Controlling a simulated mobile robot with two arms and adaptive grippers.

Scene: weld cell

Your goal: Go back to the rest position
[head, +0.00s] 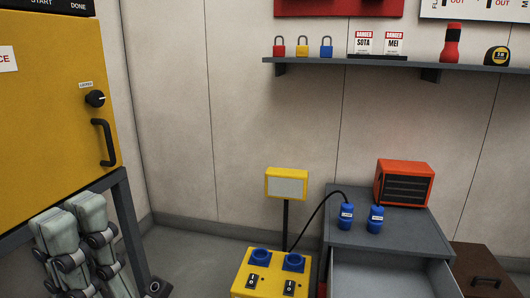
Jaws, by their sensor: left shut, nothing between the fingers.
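My left gripper (72,214) is at the bottom left of the head view, in front of the frame under the yellow cabinet. Its two pale grey-green fingers point up and are shut, with nothing held. It is apart from the cabinet door handle (104,143), which is above and to the right of it in the picture. My right gripper is not in view.
The yellow cabinet (50,120) fills the left, its door shut. A yellow socket box (270,271) stands at bottom centre. Beside it, a grey drawer unit (400,232) has its drawer (390,275) open, with blue plugs (346,216) and an orange unit (404,184) on top. A shelf (350,65) spans the wall.

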